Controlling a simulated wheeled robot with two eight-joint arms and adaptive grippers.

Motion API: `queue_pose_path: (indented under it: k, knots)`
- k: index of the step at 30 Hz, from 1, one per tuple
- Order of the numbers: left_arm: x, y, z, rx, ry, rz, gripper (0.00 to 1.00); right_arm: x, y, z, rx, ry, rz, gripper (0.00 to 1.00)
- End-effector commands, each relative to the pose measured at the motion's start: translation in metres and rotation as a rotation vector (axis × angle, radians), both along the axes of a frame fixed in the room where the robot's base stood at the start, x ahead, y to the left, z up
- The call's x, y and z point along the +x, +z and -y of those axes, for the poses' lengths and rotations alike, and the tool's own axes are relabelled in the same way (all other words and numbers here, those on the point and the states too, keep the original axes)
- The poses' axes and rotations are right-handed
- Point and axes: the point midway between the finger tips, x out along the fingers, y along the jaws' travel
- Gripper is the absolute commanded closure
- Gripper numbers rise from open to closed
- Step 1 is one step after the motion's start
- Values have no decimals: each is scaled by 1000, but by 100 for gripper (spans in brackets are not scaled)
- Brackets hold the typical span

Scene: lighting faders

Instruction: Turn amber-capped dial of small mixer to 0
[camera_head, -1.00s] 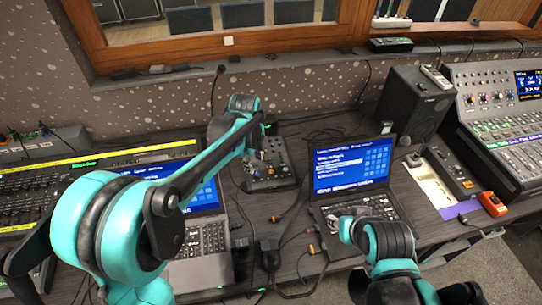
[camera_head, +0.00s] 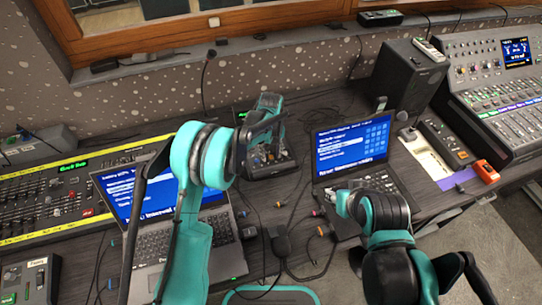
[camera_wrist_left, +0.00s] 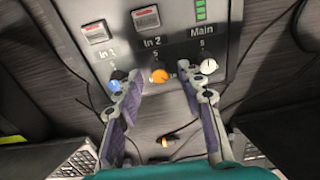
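The small mixer (camera_head: 284,167) stands on the desk between two laptops. In the left wrist view its panel (camera_wrist_left: 100,12) shows three dials in a row. The amber-capped dial (camera_wrist_left: 159,76) is in the middle, under "In 2", with a 5 above it. The blue-capped dial (camera_wrist_left: 115,85) is left of it and the white-capped dial (camera_wrist_left: 208,66), under "Main", right. My left gripper (camera_wrist_left: 160,72) is open, one finger on each side of the amber cap; I cannot tell contact. In the head view this gripper (camera_head: 264,150) is over the mixer.
A laptop (camera_head: 160,235) stands left of the mixer and another laptop (camera_head: 352,150) right of it. Cables and plugs (camera_head: 283,243) lie in front. A speaker (camera_head: 408,85) and a large console (camera_head: 500,90) stand at the right. My right arm is above the right laptop's keyboard.

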Motion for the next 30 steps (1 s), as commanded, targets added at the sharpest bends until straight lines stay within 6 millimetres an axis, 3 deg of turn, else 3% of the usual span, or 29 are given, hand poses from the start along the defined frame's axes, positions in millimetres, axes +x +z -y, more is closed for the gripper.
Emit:
queue_pose_path:
  k: [10,11,15,30]
  knots:
    - [0,-7,0,0,1,0,61,0,-2,0,0,0,0,60]
    - [0,-7,0,0,1,0,64,0,-2,0,0,0,0,60]
    - [0,-7,0,0,1,0,100,0,-2,0,0,0,0,60]
    - [0,-7,0,-8,73,2,100,0,-3,0,0,0,0,60]
